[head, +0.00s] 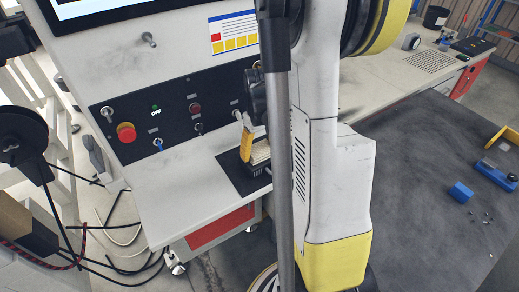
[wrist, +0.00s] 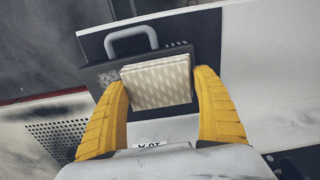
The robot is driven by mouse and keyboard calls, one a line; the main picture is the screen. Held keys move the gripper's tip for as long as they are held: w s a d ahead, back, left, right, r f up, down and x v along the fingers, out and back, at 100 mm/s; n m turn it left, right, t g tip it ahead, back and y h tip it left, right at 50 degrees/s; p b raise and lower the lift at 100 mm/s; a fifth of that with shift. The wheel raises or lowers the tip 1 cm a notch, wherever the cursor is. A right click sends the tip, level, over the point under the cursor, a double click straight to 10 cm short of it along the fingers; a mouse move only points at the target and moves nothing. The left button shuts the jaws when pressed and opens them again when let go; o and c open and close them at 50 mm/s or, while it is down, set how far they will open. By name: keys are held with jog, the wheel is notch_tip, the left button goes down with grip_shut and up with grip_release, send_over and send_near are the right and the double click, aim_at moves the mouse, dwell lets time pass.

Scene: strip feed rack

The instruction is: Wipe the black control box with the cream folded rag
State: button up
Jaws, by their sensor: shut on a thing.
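My gripper (wrist: 158,92) is shut on the cream folded rag (wrist: 156,80), with one yellow finger at each side of it. In the wrist view the rag covers part of a black control box (wrist: 98,74) with a grey handle (wrist: 131,38). In the head view the rag (head: 259,152) is low over the black box (head: 256,169), at the front of the machine's shelf. Whether the rag touches the box I cannot tell for sure. My own arm hides the right side of this spot.
A black panel (head: 175,112) with a red stop button (head: 126,132), knobs and switches stands just behind the shelf (head: 170,190). The shelf is clear to the left. A dark table (head: 430,165) at right holds a blue block (head: 460,192) and small parts.

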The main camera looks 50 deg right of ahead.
aim_at(271, 147)
jog(key=shift+f+b, duration=0.6)
dwell(0.3)
jog(key=shift+d, duration=0.1)
